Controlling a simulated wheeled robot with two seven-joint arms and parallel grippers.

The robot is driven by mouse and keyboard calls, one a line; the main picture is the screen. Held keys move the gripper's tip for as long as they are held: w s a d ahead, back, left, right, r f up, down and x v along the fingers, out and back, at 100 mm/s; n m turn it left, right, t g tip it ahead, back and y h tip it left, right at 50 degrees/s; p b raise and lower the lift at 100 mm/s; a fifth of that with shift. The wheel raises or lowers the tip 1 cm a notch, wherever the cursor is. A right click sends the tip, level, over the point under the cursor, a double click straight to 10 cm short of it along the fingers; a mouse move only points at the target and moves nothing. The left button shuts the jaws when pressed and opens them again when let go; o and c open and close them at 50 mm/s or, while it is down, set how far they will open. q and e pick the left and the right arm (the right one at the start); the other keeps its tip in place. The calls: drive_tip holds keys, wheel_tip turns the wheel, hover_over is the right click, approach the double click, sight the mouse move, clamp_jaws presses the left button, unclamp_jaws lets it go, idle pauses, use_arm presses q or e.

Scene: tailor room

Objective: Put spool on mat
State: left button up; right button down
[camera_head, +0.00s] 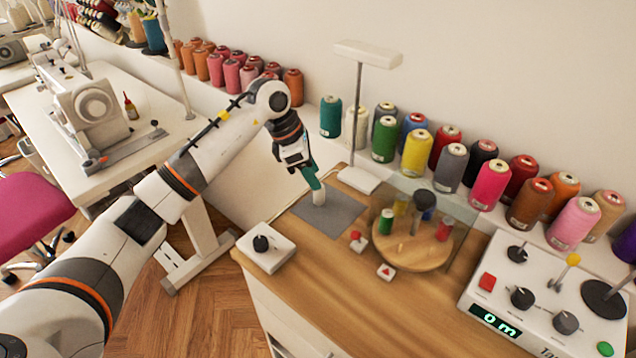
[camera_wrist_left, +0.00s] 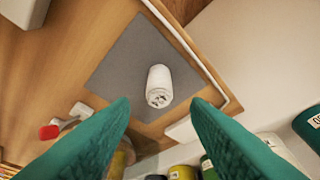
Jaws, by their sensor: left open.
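In the head view the mat (camera_head: 342,217) lies on the wooden table, and the spool (camera_head: 319,197) shows only partly beside my finger. My left gripper (camera_head: 312,180) is over the mat, close to the spool. In the left wrist view its green fingers (camera_wrist_left: 162,106) are apart, with nothing held between them. My right gripper is not in view.
A round wooden stand (camera_head: 410,254) with small spools and a clear panel is right of the mat. A white lamp (camera_head: 360,178) stands behind it. A white knob box (camera_head: 266,248) is at front left, and a control panel (camera_head: 545,300) at right. Large thread cones line the wall.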

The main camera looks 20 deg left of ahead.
use_arm(q)
drive_tip(key=v, duration=0.7)
drive_tip(key=shift+r, duration=0.25)
idle(0.5)
drive_tip(key=shift+o, duration=0.6)
drive_tip(key=shift+a, duration=0.1)
